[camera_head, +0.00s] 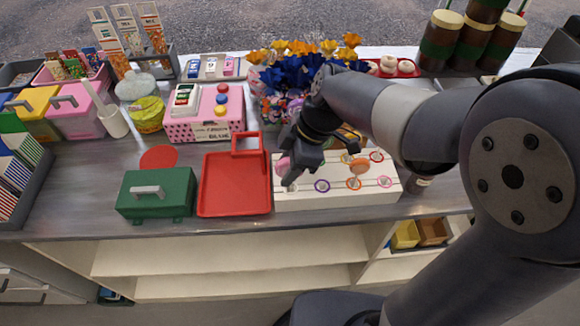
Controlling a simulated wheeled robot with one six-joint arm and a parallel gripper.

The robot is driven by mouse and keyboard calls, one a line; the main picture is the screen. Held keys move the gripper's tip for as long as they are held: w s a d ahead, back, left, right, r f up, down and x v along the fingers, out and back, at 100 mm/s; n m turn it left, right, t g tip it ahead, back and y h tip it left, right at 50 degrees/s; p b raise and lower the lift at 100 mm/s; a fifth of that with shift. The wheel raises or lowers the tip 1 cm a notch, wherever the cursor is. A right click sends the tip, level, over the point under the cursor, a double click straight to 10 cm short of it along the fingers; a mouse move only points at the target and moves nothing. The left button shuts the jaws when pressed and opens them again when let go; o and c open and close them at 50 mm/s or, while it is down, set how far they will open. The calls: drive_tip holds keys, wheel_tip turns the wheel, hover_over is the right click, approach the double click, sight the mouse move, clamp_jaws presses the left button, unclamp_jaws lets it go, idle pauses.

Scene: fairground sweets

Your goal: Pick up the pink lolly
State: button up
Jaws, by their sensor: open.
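A white lolly stand (330,200) with coloured rings around its holes sits on the counter, right of the middle. A pink lolly (282,165) shows at the stand's left end, partly hidden by my gripper. An orange-brown lolly (360,166) stands upright in the stand further right. My gripper (288,174) is open over the left end of the stand, close to the pink lolly. I cannot tell whether the fingers touch it or are around it.
A red tray (231,200) lies just left of the stand, with a green box (155,194) beyond it. The counter's front edge is close.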

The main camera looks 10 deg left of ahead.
clamp_jaws()
idle(0.3)
drive_tip(key=shift+r, duration=0.1)
wheel_tip(320, 180, up, 10)
idle(0.6)
drive_tip(key=shift+r, duration=0.1)
